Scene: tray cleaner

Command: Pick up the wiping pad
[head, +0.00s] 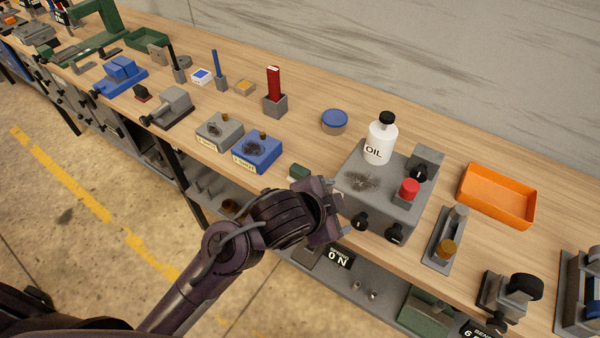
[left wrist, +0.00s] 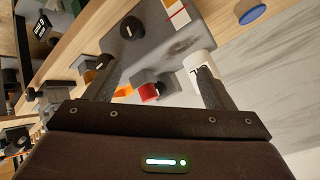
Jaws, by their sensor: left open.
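A small dark green block (head: 299,172), which looks like the wiping pad, lies on the wooden bench just left of the grey box. My left gripper (head: 337,207) is beside the front left of that box, to the right of and nearer than the green block. In the left wrist view my left gripper's two fingers (left wrist: 157,80) stand wide apart with nothing held between them. The green block cannot be made out in that view. My right gripper is not in view.
The grey box (head: 352,210) has a dark smudge on top, an oil bottle (head: 379,143), a red button (head: 409,188) and black knobs. Blue (head: 257,152) and grey (head: 219,133) blocks stand left. An orange tray (head: 497,194) lies right. Bare bench surrounds a blue-topped tin (head: 334,121).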

